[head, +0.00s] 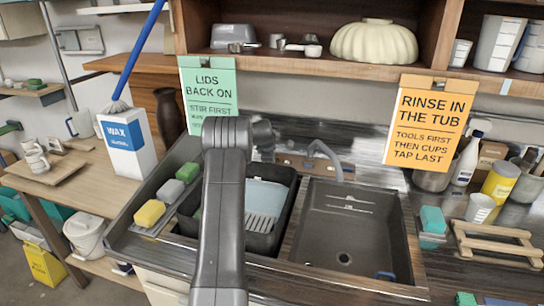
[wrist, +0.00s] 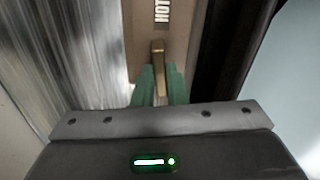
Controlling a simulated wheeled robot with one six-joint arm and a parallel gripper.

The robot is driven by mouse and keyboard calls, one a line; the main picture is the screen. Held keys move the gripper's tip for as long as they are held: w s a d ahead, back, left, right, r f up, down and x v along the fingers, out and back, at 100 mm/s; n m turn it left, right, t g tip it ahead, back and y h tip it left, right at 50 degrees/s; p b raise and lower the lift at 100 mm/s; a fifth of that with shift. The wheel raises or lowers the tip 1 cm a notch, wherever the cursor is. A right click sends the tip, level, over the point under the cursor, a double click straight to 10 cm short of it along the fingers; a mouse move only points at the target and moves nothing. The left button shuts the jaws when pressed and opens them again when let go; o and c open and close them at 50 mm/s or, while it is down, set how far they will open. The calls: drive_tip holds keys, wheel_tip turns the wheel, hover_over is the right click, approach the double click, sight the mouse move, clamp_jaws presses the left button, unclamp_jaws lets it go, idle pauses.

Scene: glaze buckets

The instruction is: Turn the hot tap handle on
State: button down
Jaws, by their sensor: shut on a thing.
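In the wrist view the brass hot tap handle (wrist: 158,52) stands on a brown panel, just below a white HOT label (wrist: 162,11). My gripper (wrist: 158,74) has green fingers, one on each side of the handle, and is shut on it. The handle points along the line toward the label. In the head view my arm hides the gripper and the hot handle. The curved grey tap spout (head: 325,150) rises behind the sink (head: 350,225), to the right of my arm. I cannot see any water running from it.
A black tub (head: 285,222) with a pale blue rack sits left of the sink basin. Sponges (head: 150,213) lie on the left ledge. An orange sign (head: 432,120) and a green sign (head: 208,92) hang from the shelf above. A wooden rack (head: 495,243) lies at right.

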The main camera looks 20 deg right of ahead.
drive_tip(key=n+p, duration=0.2)
drive_tip(key=n, duration=0.4)
drive_tip(key=shift+r, duration=0.1)
drive_tip(key=n+p, duration=0.2)
drive_tip(key=n, duration=0.4)
drive_tip(key=shift+n, duration=0.3)
idle(0.3)
drive_tip(key=c, duration=1.5)
unclamp_jaws()
drive_tip(key=shift+o, duration=0.2)
drive_tip(key=b+v, duration=0.3)
drive_tip(key=v, duration=1)
drive_tip(key=shift+a+r, duration=0.2)
drive_tip(key=shift+r, duration=0.05)
